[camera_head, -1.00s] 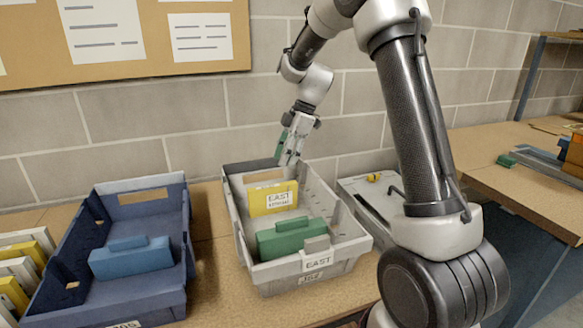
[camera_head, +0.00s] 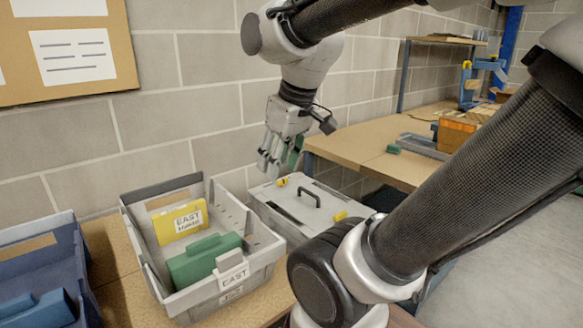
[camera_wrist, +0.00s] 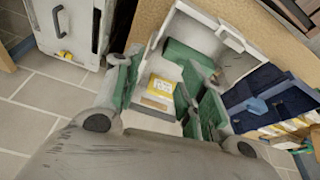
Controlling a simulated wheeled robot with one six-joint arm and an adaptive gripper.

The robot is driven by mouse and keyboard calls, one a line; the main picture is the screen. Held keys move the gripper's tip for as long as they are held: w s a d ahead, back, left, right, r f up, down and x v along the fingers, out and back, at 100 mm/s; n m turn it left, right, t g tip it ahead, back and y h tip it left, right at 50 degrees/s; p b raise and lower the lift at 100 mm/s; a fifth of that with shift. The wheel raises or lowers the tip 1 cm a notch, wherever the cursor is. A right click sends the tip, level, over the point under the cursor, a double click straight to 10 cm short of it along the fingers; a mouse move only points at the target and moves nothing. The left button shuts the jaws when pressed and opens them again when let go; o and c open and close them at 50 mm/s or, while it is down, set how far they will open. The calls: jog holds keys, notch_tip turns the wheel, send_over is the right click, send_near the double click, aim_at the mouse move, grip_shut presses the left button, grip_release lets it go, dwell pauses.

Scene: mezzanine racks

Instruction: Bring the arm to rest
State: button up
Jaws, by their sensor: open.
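My gripper (camera_head: 280,155) hangs in the air in front of the brick wall, above and behind the grey case and to the right of the grey bin (camera_head: 265,255). Its green-padded fingers are apart with nothing between them, as the wrist view also shows (camera_wrist: 160,95). My arm reaches across the right of the head view. The grey bin, labelled EAST, holds a yellow card box (camera_head: 180,222) and a green block-shaped item (camera_head: 200,258). In the wrist view the yellow box (camera_wrist: 162,86) shows beyond the fingers.
A grey case (camera_head: 325,222) with a black handle stands right of the bin, near my arm. A blue bin (camera_head: 70,262) stands at the left. A second wooden table (camera_head: 400,168) holds an orange box (camera_head: 455,133). A brick wall closes the back.

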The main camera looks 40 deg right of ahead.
jog(key=s, duration=0.1)
jog(key=s+m, duration=0.1)
jog(key=s+d+f, duration=0.1)
jog(key=shift+m+t, duration=0.3)
jog(key=shift+m, duration=0.1)
